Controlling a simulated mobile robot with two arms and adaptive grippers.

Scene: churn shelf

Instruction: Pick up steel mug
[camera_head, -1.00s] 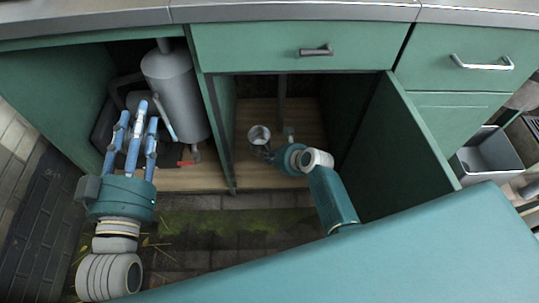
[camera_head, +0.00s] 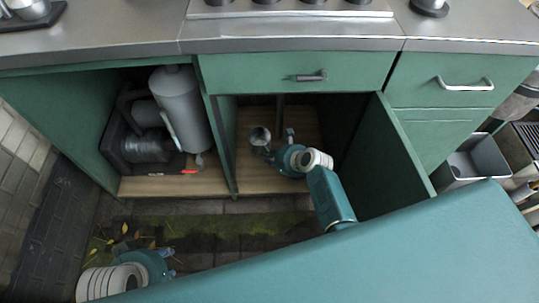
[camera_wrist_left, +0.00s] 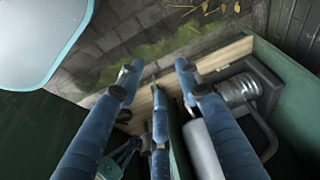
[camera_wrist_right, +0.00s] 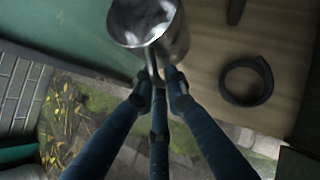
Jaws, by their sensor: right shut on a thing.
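The steel mug (camera_head: 260,135) is a shiny metal cup inside the open middle cabinet, near its left wall. In the right wrist view the mug (camera_wrist_right: 160,32) is at the top, with its handle at my fingertips. My right gripper (camera_head: 270,153) reaches into the cabinet; in the right wrist view it (camera_wrist_right: 160,85) is shut on the mug's handle. Whether the mug touches the cabinet floor is not clear. My left gripper (camera_head: 168,262) is low at the left, outside the cabinets. In the left wrist view its fingers (camera_wrist_left: 155,85) are spread, with nothing between them.
A green open door (camera_head: 385,150) stands right of my right arm. A green divider (camera_head: 219,140) separates the left cabinet, which holds a grey cylinder (camera_head: 180,108). A dark ring (camera_wrist_right: 246,81) lies on the wooden cabinet floor. A drawer (camera_head: 300,75) is above.

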